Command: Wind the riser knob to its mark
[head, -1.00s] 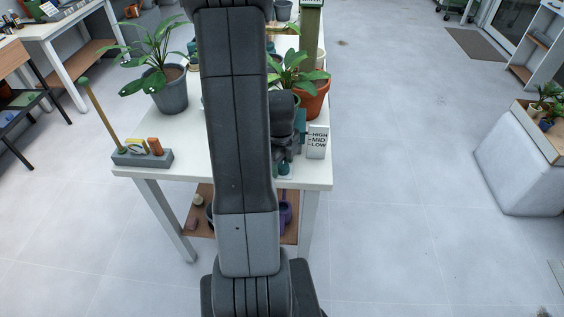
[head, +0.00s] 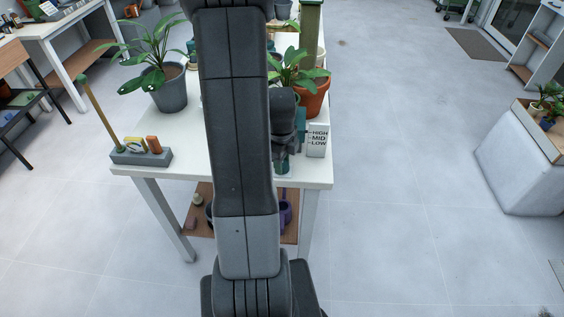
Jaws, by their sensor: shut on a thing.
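The teal riser (head: 301,119) stands near the front right corner of the white table, partly behind my arm. A white card (head: 317,141) beside it reads HIGH, MID and LOW, with a line by each word. My gripper (head: 284,150) is at the riser, mostly hidden by my dark arm and wrist. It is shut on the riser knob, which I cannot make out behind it. A lower teal part (head: 282,164) shows just beneath the gripper. The riser's height against the card's lines is not clear.
On the white table (head: 190,130), a leafy plant in a grey pot (head: 167,95) stands left and one in a terracotta pot (head: 314,98) stands behind the riser. A grey tool block (head: 141,157) is at the front left. Floor to the right is clear.

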